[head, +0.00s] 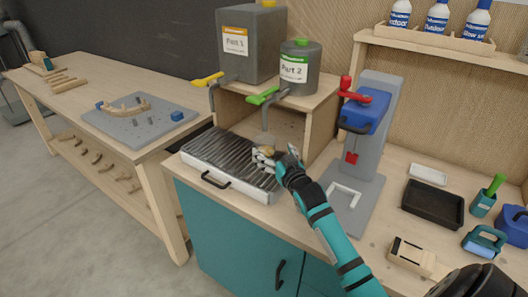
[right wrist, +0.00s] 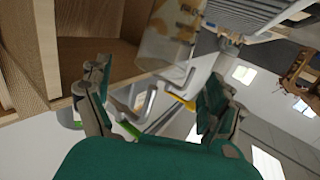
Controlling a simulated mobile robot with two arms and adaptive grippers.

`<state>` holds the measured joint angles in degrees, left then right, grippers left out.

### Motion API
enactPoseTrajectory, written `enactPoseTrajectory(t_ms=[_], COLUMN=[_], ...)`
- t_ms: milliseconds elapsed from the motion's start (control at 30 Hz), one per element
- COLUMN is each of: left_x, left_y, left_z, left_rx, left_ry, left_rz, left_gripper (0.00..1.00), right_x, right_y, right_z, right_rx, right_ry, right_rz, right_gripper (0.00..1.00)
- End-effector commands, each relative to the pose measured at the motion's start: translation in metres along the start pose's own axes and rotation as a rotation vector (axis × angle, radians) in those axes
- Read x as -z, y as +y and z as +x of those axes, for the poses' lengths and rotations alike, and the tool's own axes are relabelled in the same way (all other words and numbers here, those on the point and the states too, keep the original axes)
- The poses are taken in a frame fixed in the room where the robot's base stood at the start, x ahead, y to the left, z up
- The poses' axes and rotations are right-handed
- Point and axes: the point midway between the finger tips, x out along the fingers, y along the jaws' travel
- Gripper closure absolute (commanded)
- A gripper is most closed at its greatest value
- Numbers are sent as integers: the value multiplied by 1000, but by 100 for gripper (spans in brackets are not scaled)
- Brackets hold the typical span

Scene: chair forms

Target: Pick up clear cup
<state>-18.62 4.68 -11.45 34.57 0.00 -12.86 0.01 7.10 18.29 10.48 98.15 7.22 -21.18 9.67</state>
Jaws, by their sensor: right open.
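The clear cup (head: 264,154) stands at the right end of the ridged metal tray, below the dispenser taps, with something yellowish showing in or through it. In the right wrist view the see-through cup (right wrist: 160,48) shows at the top, in line with the gap between the fingers. My right gripper (head: 277,157) is at the cup's right side, its fingers open, and partly hides it. In the right wrist view the open fingers of my right gripper (right wrist: 153,72) stand apart; whether they touch the cup I cannot tell. My left gripper is out of view.
The ridged tray (head: 220,160) sits before a wooden stand holding the Part 1 tank (head: 250,50) and Part 2 tank (head: 299,72). Their taps overhang the cup area. A grey-blue press (head: 365,120) stands right of my gripper. A black tray (head: 433,204) lies farther right.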

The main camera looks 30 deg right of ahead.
Motion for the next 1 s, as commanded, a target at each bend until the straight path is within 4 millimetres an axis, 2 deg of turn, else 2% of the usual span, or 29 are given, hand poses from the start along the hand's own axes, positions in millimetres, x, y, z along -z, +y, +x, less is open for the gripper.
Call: enactPoseTrajectory(t_ms=[133,267,367,633,967,1000], left_x=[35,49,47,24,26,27], left_y=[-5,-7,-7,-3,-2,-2], left_z=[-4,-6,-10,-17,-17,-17], left_rx=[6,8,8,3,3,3], left_ry=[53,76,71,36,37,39], left_rz=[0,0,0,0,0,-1], left_gripper=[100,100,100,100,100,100], right_x=[1,0,0,-4,-6,-6], right_y=[0,-1,-2,-4,-4,-4], right_z=[16,21,31,64,70,70], right_rx=[1,1,0,0,1,1], right_ry=[0,0,-1,0,-1,-1], right_rz=[0,0,1,-1,-1,-1], right_gripper=[9,9,9,9,9,12])
